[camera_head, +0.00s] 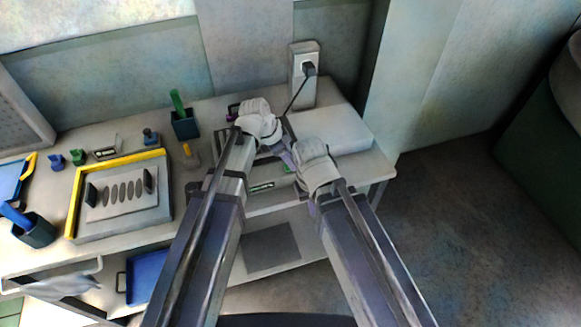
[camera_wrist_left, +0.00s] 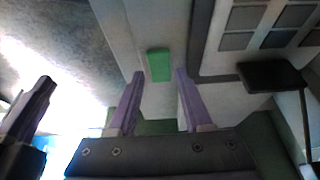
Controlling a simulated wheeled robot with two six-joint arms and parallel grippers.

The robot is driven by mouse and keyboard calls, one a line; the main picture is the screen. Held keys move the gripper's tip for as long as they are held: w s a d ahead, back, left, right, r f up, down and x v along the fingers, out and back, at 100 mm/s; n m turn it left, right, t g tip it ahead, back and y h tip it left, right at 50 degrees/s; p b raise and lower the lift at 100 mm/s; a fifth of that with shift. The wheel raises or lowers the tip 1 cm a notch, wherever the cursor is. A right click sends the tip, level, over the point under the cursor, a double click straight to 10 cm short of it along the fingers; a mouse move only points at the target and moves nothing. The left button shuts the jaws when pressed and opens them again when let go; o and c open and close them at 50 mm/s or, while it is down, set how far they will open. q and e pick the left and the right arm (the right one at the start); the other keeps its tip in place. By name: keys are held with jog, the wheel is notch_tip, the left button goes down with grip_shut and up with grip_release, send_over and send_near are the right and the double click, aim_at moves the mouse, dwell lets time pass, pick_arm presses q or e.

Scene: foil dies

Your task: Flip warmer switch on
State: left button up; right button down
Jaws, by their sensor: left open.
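The warmer appears to be the pale box (camera_head: 335,128) at the right end of the bench, partly hidden behind my wrists. A small green switch (camera_wrist_left: 158,65) sits on a pale face in the left wrist view; a bit of green shows in the head view (camera_head: 290,168). My left gripper (camera_head: 287,155) is open, and in the left wrist view its purple fingers (camera_wrist_left: 160,74) stand either side of the green switch in the picture. Contact cannot be told. My right gripper (camera_head: 313,205) is mostly hidden by its wrist; whether it is open cannot be told.
A yellow-edged tray (camera_head: 70,212), a green-handled tool in a dark cup (camera_head: 185,126) and small blocks stand on the left bench. Open floor (camera_head: 455,230) lies at right.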

pick_arm(q)
jog(key=shift+b+x, duration=0.35)
jog(key=shift+x, duration=0.55)
jog(key=shift+r, duration=0.1)
grip_shut()
